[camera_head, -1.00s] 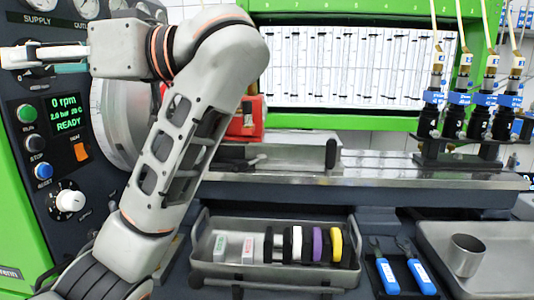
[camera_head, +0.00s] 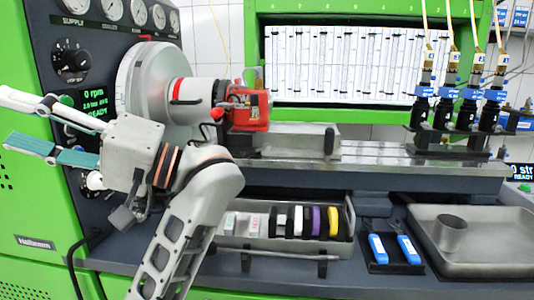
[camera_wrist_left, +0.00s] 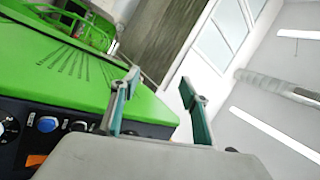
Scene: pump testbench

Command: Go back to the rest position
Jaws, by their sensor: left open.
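My left gripper (camera_head: 22,118) is at the left of the head view, in front of the green side and dark control panel of the pump testbench (camera_head: 28,205). Its two fingers with teal pads are spread apart and point left, with nothing between them. They also show open and empty in the left wrist view (camera_wrist_left: 158,84), with the green housing (camera_wrist_left: 75,65) to the left and ceiling behind. My left arm rises from the bottom and covers part of the panel. My right gripper is in neither view.
A red-ended motor or pump unit (camera_head: 250,108) is right of my wrist. A tray (camera_head: 280,243) with coloured rings, blue-handled tools (camera_head: 378,247) and a metal tray (camera_head: 495,262) with a cup (camera_head: 449,235) lie on the bench. Injectors (camera_head: 467,112) stand back right.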

